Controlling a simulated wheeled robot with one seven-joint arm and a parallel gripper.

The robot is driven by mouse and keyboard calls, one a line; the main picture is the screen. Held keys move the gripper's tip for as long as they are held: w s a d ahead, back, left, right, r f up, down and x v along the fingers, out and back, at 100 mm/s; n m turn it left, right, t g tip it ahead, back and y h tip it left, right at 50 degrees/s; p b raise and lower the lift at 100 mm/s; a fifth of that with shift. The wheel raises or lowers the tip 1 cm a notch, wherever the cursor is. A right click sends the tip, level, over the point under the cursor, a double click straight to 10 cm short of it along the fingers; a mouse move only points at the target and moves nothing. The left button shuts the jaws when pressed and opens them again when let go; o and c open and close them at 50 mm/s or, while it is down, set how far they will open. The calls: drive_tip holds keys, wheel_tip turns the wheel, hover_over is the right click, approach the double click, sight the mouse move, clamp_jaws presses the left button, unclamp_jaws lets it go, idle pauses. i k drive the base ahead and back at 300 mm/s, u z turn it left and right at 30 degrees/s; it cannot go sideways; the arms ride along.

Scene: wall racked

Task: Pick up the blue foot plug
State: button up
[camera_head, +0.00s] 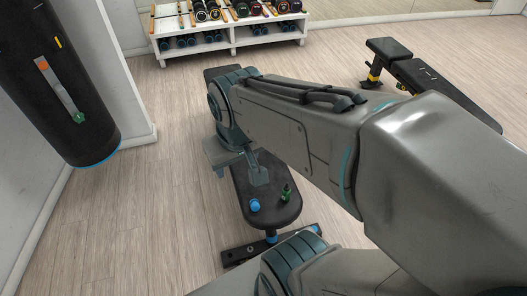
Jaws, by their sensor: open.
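A small blue object (255,205), which looks like the blue foot plug, sits on the near end of the black padded bench (270,217). My gripper (240,174) is above the bench, farther back than the blue plug and slightly to its left. Its two fingers are spread apart, and I see nothing between them. The gripper and plug appear apart. My arm hides the middle of the bench and part of the gripper's wrist side.
A small green object (286,192) stands on the bench just right of the blue plug. A black punching bag (62,85) hangs at the left. A white rack (228,40) with weights stands at the back. Another black bench (425,80) is at the right. Wooden floor left of the bench is clear.

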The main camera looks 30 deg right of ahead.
sight(255, 203)
drive_tip(key=z, duration=0.05)
drive_tip(key=k, duration=0.5)
drive_tip(key=z, duration=2.5)
drive_tip(key=k, duration=1.05)
drive_tip(key=u, duration=1.45)
drive_tip(key=i, duration=1)
drive_tip(key=u, duration=0.05)
